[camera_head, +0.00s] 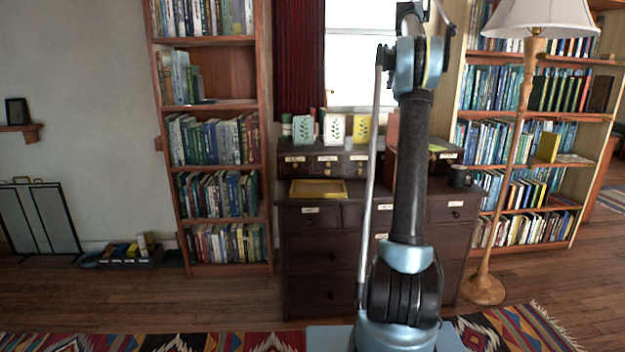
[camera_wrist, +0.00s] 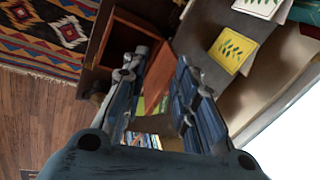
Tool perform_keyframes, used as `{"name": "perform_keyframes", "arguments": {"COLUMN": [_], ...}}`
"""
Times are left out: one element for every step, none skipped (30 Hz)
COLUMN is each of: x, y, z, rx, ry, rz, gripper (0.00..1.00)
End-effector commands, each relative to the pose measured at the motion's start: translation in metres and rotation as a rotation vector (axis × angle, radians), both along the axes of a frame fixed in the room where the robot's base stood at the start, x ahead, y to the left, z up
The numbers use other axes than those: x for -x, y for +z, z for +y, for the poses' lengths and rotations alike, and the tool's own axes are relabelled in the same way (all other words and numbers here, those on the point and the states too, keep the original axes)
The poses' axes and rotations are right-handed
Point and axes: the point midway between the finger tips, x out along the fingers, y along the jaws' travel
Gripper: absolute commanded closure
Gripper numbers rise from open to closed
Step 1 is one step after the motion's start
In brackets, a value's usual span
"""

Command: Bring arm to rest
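My arm (camera_head: 411,165) stands upright in front of the dark dresser in the head view, and its upper end runs out of the top of the picture. My gripper (camera_wrist: 160,62) shows in the wrist view with its two dark finger pads apart. Nothing is held between the fingers; the dresser area and some book spines show through the gap. The gripper itself is out of the head view.
The dresser (camera_head: 318,250) bears a yellow-lined tray (camera_head: 318,189), leaf-pattern cards (camera_head: 334,128) and a dark mug (camera_head: 459,176). Bookcases (camera_head: 220,110) stand either side, and a floor lamp (camera_head: 522,120) at right. A patterned rug (camera_head: 505,328) lies in front.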

Motion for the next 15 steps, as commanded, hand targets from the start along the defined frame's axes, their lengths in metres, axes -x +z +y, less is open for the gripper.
{"name": "perform_keyframes", "arguments": {"x": [0.012,0.018,0.027,0.034,0.041,0.050,0.057,0.065,0.074,0.082,0.090,0.100,0.108,0.116,0.127], "y": [0.001,0.001,0.001,0.001,0.000,-0.001,-0.002,-0.003,-0.005,-0.006,-0.008,-0.011,-0.013,-0.016,-0.019], "z": [0.008,0.012,0.018,0.022,0.025,0.030,0.034,0.038,0.043,0.047,0.051,0.056,0.059,0.063,0.067], "rx": [0.007,0.012,0.018,0.022,0.028,0.034,0.040,0.044,0.050,0.055,0.060,0.066,0.070,0.075,0.081], "ry": [0.027,0.045,0.068,0.084,0.102,0.124,0.142,0.158,0.181,0.199,0.216,0.239,0.256,0.272,0.296], "rz": [0.000,0.000,0.000,0.000,0.000,0.001,0.001,0.001,0.000,0.000,0.001,0.001,0.001,0.001,0.001], "gripper": [0.73,0.73,0.73,0.73,0.73,0.73,0.73,0.73,0.73,0.73,0.73,0.73,0.73,0.73,0.73]}}
